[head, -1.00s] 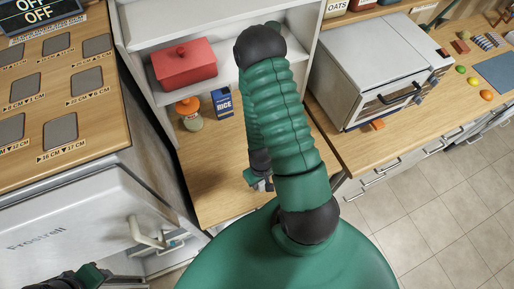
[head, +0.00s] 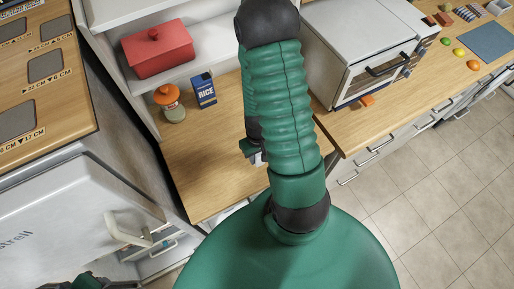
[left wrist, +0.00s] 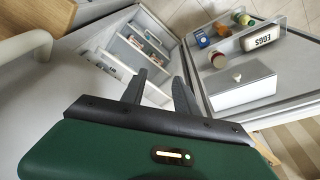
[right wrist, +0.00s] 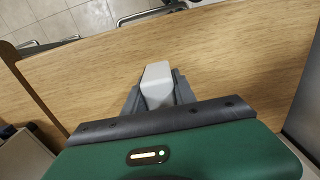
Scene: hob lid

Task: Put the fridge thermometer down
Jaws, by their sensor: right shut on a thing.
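The fridge thermometer (right wrist: 157,80) is a small pale grey-white block. My right gripper (right wrist: 158,98) is shut on it, and it sticks out beyond the fingertips over the wooden worktop (right wrist: 225,75). In the head view my right gripper (head: 257,158) is partly hidden behind my green arm, above the worktop in front of the shelf. I cannot tell whether the thermometer touches the wood. My left gripper (left wrist: 160,92) is open and empty, in front of the open fridge (left wrist: 115,45). In the head view the white fridge door (head: 60,225) shows at the lower left.
A red lidded pot (head: 157,52) stands on the shelf. An orange-topped jar (head: 170,103) and a blue rice box (head: 204,90) stand at the worktop's back. A toaster oven (head: 365,45) is at the right. The worktop's front part is bare.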

